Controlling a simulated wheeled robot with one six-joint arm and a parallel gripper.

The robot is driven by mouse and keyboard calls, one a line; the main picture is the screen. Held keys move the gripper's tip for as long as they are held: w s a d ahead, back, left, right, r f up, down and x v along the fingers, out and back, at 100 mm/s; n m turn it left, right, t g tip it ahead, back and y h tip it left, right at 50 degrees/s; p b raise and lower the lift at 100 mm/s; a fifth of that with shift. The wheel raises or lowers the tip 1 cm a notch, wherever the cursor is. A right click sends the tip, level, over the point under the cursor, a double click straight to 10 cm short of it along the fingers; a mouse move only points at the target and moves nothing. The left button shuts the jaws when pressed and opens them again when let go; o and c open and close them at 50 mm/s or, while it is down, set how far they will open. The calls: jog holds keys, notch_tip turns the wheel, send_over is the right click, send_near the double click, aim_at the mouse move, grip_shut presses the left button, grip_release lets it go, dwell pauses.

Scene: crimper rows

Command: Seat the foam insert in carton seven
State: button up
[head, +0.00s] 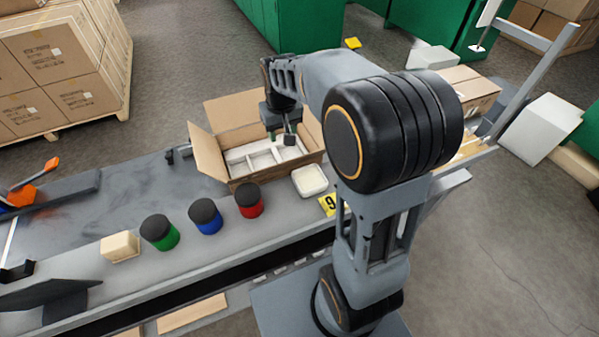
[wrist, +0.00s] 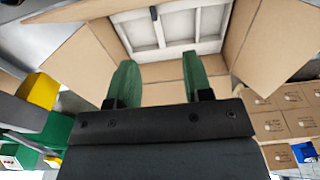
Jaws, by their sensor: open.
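An open cardboard carton (head: 237,176) stands on the bench with its flaps spread. A white foam insert (head: 263,158) with several compartments lies inside it. I cannot tell whether it is fully down on the carton floor. My gripper (head: 281,137) is over the carton's right part, just above the insert. In the wrist view the green fingers of my gripper (wrist: 160,65) are apart with nothing between them, and the insert (wrist: 172,32) shows beyond them, framed by the carton walls (wrist: 262,40). A yellow card (head: 329,204) reading 9 lies near the carton; no seven is readable.
A white tray-like block (head: 309,180) sits right of the red jar.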

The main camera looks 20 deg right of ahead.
jog(key=s+a+t, duration=0.1)
jog(key=s, duration=1.5)
jog(key=shift+s+a+t, duration=0.2)
jog(key=shift+a+t, duration=0.05)
jog(key=shift+t, duration=0.05)
